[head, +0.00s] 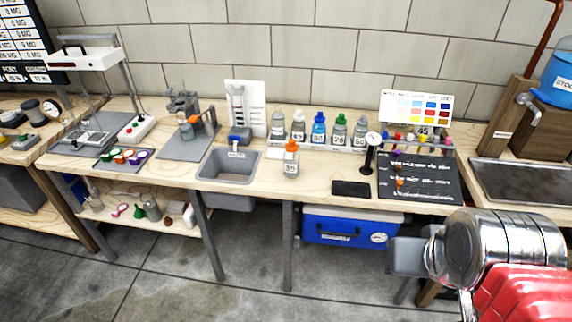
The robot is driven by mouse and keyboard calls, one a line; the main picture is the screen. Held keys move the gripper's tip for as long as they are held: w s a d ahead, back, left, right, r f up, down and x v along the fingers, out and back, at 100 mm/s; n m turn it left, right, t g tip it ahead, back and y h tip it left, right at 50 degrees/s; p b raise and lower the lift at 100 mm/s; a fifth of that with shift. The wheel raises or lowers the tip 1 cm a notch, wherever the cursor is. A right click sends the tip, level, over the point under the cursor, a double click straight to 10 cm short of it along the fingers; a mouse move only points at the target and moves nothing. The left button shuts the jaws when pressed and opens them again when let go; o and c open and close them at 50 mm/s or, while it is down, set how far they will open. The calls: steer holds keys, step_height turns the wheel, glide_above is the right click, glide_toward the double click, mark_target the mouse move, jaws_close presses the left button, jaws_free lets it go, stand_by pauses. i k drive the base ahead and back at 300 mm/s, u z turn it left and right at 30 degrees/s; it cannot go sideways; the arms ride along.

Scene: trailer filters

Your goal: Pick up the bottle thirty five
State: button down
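A small clear bottle with an orange cap (291,160) stands upright near the front of the wooden bench, just right of the grey sink. Its label seems to read 35, but the digits are small and could be 95. Behind it, several bottles with differently coloured caps stand in a row on a low rack, including one with a green cap (340,130) and a blue one (318,128). My gripper (408,257) shows as a grey block at lower right, in front of the bench and well apart from the orange-capped bottle. Its fingers cannot be made out.
The grey sink (229,165) lies left of the bottle. A blue cooler (345,228) sits below. Bench around the bottle's front is clear.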

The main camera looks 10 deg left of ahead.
mark_target(291, 161)
steer(key=u, duration=0.6)
steer(key=i, duration=1.5)
steer(key=k, duration=0.5)
